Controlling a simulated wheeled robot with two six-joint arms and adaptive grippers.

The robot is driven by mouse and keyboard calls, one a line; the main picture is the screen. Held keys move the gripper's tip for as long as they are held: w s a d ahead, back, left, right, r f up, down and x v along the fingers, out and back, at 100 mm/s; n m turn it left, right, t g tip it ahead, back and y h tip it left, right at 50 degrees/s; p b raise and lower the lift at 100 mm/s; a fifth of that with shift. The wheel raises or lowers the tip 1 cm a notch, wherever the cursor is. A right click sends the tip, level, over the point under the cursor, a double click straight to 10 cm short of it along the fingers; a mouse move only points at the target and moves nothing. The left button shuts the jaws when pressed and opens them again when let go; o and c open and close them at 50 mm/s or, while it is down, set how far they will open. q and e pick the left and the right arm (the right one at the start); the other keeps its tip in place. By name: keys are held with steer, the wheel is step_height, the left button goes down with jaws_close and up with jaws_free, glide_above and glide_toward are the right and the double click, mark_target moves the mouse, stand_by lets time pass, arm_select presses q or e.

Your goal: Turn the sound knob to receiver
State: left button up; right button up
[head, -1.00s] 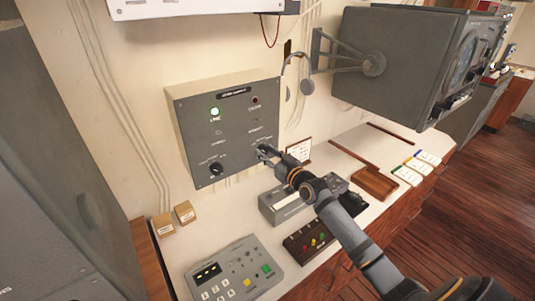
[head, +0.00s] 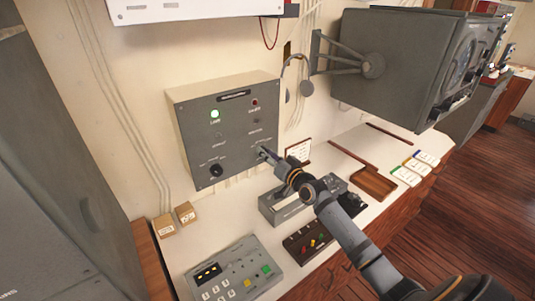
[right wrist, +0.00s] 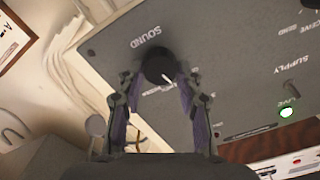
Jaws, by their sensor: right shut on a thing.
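The grey control box (head: 228,130) is on the wall, with a lit green lamp (head: 215,114) and a dark lamp (head: 255,102). The black sound knob (right wrist: 157,64) is on its face, beside the upside-down word SOUND in the right wrist view. My right gripper (right wrist: 157,80) is shut on the knob, one finger on each side. In the head view my right gripper (head: 265,153) reaches the panel's lower right and hides the knob. My left gripper is out of view.
Another black knob (head: 216,171) is at the panel's lower left. A large grey radar housing (head: 390,70) juts out at upper right.

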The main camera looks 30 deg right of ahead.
steer(key=shift+f+m, duration=0.1)
steer(key=shift+m, duration=1.2)
steer(key=o, duration=1.1)
steer(key=shift+o, duration=0.2)
